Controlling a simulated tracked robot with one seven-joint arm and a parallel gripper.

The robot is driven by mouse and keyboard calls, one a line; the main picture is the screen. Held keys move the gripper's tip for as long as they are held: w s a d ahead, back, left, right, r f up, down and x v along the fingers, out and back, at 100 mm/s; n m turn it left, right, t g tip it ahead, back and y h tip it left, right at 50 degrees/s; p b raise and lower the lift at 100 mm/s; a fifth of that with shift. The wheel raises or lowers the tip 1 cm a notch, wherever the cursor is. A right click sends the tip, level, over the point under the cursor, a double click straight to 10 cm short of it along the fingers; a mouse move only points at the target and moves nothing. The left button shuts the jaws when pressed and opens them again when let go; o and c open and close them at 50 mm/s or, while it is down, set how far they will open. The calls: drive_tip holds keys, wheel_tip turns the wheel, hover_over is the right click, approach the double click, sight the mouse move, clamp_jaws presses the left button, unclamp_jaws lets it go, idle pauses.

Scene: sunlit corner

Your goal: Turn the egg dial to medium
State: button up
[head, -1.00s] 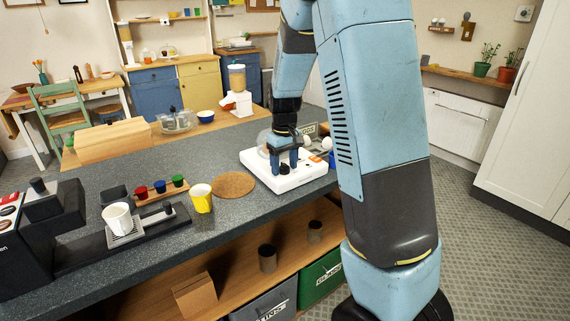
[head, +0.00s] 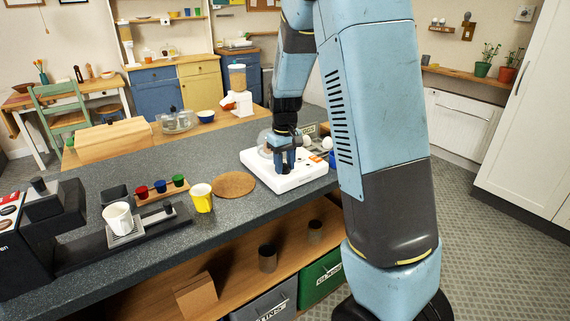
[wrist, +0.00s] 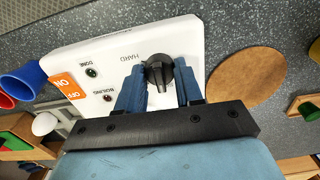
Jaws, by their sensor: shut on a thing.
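The egg cooker's white base (head: 262,172) stands on the dark counter, with a clear dome partly hidden behind my gripper. In the wrist view its white panel (wrist: 111,45) carries a black dial (wrist: 157,72), the word HARD, an orange ON/OFF switch (wrist: 71,91) and two small lamps labelled DONE and BOILING. My gripper (wrist: 158,88) is shut on the dial, one blue finger on each side. In the head view my gripper (head: 286,165) reaches down onto the base. The dial's medium mark is not readable.
A round cork mat (head: 234,185) and a yellow cup (head: 201,198) stand left of the cooker. White eggs (head: 327,143) are close on its right. A white cup (head: 118,218) stands further left. Dark counter is bare in front of the cork mat.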

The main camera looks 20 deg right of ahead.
sight(285, 163)
drive_tip(key=m, duration=1.1)
idle(0.3)
drive_tip(key=shift+m, duration=0.3)
drive_tip(key=o, duration=1)
drive_tip(key=shift+o, duration=0.2)
drive_tip(key=shift+r, duration=0.1)
wheel_tip(285, 163, up, 14)
drive_tip(key=shift+f, duration=0.2)
